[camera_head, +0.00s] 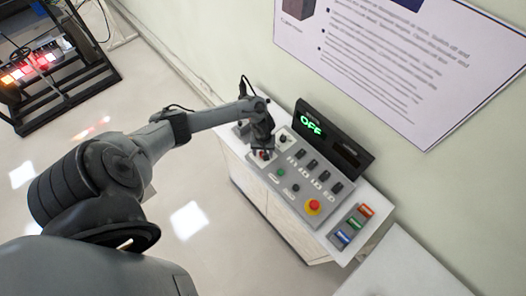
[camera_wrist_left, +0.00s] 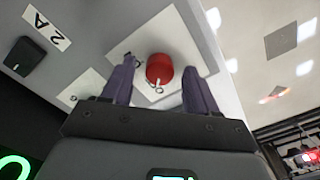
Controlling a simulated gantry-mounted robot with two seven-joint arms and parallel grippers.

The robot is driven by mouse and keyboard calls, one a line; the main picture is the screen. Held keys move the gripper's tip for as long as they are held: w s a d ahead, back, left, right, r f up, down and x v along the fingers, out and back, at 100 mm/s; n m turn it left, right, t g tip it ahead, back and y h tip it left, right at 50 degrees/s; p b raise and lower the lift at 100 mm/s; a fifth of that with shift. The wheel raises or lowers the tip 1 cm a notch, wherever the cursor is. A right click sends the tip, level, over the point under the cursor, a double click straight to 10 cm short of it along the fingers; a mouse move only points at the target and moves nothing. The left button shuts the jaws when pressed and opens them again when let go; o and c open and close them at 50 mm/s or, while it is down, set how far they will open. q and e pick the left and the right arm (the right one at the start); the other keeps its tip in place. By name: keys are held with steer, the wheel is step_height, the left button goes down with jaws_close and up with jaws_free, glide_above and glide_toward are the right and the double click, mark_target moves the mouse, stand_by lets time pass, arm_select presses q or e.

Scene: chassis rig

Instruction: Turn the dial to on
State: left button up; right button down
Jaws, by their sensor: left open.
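A grey control panel (camera_head: 302,212) sits on a white cabinet. A red round knob (camera_wrist_left: 159,69) on a white plate shows in the left wrist view; it looks like the dial, but I see no clear pointer mark. In the head view only a bit of red shows beneath my gripper. My left gripper (camera_head: 263,151) is open at the panel's far left end. In the left wrist view its dark fingers (camera_wrist_left: 160,75) lie on either side of the red knob, with gaps visible. Contact cannot be told. The display (camera_head: 311,123) reads OFF in green. My right gripper is not in view.
A wall with a poster (camera_head: 400,60) stands behind. A black rack (camera_head: 60,80) stands far left.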

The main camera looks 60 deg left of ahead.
arm_select(q)
steer(key=c, duration=1)
steer(key=shift+c, duration=0.2)
